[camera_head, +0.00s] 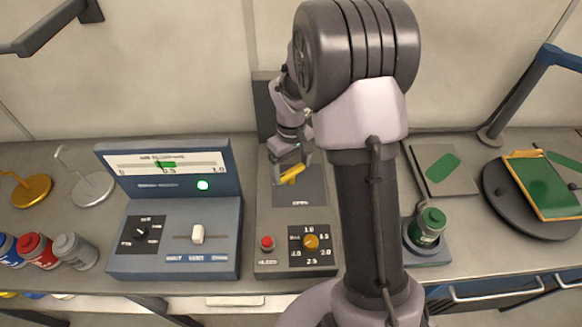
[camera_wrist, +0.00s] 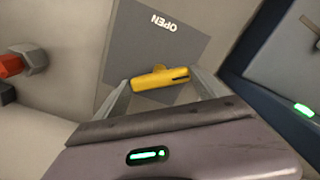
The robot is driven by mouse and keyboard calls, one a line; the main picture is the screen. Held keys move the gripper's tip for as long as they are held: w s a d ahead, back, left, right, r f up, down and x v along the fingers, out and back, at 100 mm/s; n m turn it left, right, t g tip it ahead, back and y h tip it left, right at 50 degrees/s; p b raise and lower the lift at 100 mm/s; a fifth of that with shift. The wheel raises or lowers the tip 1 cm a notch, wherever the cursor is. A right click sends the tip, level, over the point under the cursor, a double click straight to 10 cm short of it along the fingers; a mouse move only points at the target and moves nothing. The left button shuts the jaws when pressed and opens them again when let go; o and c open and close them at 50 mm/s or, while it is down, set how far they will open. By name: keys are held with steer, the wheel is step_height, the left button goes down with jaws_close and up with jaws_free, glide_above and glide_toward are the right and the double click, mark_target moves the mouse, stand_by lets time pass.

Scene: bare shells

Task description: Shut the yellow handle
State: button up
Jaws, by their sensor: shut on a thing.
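The yellow handle (camera_head: 292,174) is a short bar on a dark grey panel (camera_head: 304,191) of the grey box in the middle of the bench. The panel carries the word "OPEN" below the handle. My gripper (camera_head: 291,169) reaches down from above and is shut on the handle. In the wrist view the yellow handle (camera_wrist: 160,78) lies crosswise between the two fingers of my gripper (camera_wrist: 158,84), with "OPEN" upside down beyond it. The handle's pivot is mostly hidden; a small brown knob shows behind the bar.
The grey box also has a red button (camera_head: 267,243) and an orange dial (camera_head: 311,241). Left stands a blue console (camera_head: 172,262) with a white slider. Several cans are at the far left. A green can (camera_head: 430,227) and a round turntable (camera_head: 497,190) are at the right.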

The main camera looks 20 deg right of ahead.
mark_target(291, 171)
steer(key=m, duration=0.3)
steer(key=shift+m, duration=0.3)
steer(key=shift+m+b, duration=0.5)
steer(key=shift+m, duration=1.2)
steer(key=o, duration=1.3)
steer(key=shift+r, duration=0.15)
step_height(291, 171, up, 17)
steer(key=p, duration=0.5)
steer(key=shift+r, duration=0.1)
